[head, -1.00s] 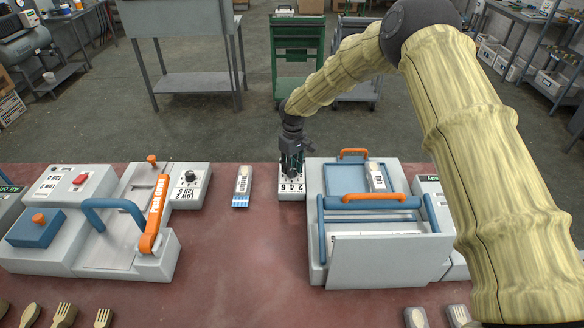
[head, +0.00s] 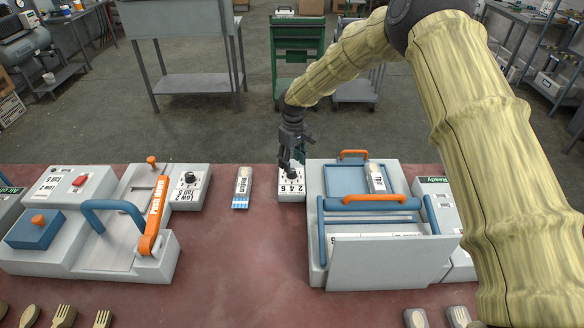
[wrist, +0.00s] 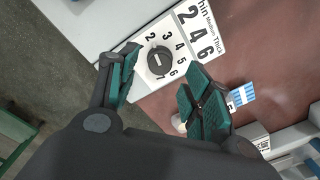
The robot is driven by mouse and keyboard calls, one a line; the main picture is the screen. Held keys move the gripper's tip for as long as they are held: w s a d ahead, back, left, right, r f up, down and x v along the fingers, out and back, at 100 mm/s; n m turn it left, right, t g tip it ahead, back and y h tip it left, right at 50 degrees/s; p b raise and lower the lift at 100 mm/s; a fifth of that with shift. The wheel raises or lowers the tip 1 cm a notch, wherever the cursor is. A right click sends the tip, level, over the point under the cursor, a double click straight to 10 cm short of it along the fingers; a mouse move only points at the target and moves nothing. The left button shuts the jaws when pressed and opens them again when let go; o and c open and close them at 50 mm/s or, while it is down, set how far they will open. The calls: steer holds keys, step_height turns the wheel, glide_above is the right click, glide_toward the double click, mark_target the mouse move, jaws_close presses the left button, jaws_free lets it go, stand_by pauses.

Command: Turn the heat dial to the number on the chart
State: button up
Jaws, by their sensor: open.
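The heat dial is a dark round knob (wrist: 160,60) on a light panel, ringed by printed numbers from about 1 to 7. A pale mark shows on the knob; I cannot tell surely which number it points at. The chart (wrist: 205,30) beside it reads Thin, Medium, Thick over 2, 4, 6. In the head view the dial's box (head: 291,196) stands left of the large press. My gripper (head: 291,158) is just above the knob, fingers spread and empty. In the wrist view the gripper (wrist: 162,88) has the knob beyond its fingertips, showing between them.
The large grey press (head: 390,262) with orange handles stands right of the dial box. A blue-and-white labelled card (head: 242,187) lies to the left. Further left are another dial box (head: 187,200) and a press with an orange lever (head: 153,225).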

mark_target(293, 170)
step_height(293, 170, up, 8)
stand_by(0.4)
steer(key=shift+r, duration=0.15)
